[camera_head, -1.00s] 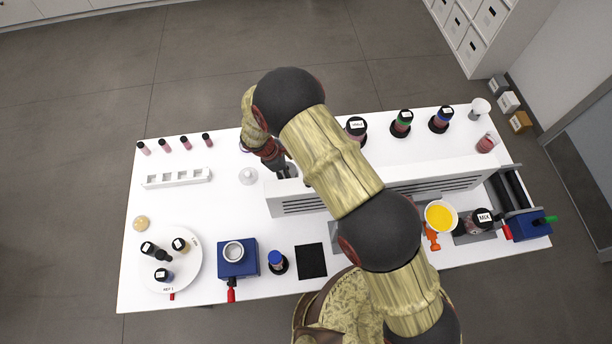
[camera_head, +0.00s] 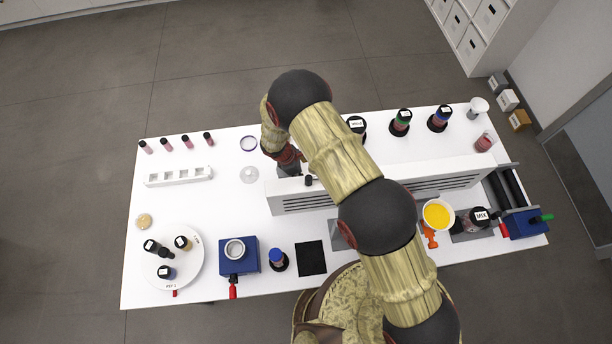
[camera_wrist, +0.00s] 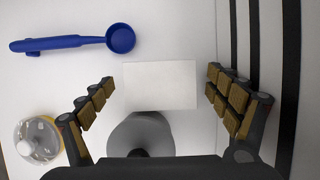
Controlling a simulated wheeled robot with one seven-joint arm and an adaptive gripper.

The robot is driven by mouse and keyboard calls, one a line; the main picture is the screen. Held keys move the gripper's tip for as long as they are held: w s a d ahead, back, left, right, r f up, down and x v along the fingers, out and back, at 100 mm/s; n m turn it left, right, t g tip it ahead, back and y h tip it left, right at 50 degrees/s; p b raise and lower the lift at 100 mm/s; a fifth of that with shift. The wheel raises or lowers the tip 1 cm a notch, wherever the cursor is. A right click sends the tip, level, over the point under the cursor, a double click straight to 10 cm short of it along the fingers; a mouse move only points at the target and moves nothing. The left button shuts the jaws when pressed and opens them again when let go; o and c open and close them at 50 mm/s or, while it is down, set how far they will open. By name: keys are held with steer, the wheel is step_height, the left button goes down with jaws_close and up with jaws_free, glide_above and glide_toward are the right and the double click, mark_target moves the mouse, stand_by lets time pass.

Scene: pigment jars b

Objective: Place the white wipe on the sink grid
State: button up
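The white wipe (camera_wrist: 160,85) is a flat pale rectangle on the white table, shown in the wrist view between and beyond my fingers. My gripper (camera_wrist: 160,77) is open, with its fingers spread to either side of the wipe and nothing held. In the head view my gripper (camera_head: 289,168) is over the table beside the slotted panel, and the wipe is hidden there. I cannot make out for certain which thing is the sink grid.
A slotted grey panel (camera_head: 300,204) runs along the table close to my gripper. In the wrist view a blue scoop (camera_wrist: 70,43), a grey round object (camera_wrist: 142,132) and a clear jar (camera_wrist: 38,139) lie around the wipe. A black square (camera_head: 311,259) is at the front.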

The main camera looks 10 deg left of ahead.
steer(key=shift+c, duration=1.2)
steer(key=c, duration=0.7)
steer(key=shift+c, duration=0.7)
steer(key=shift+r, duration=0.15)
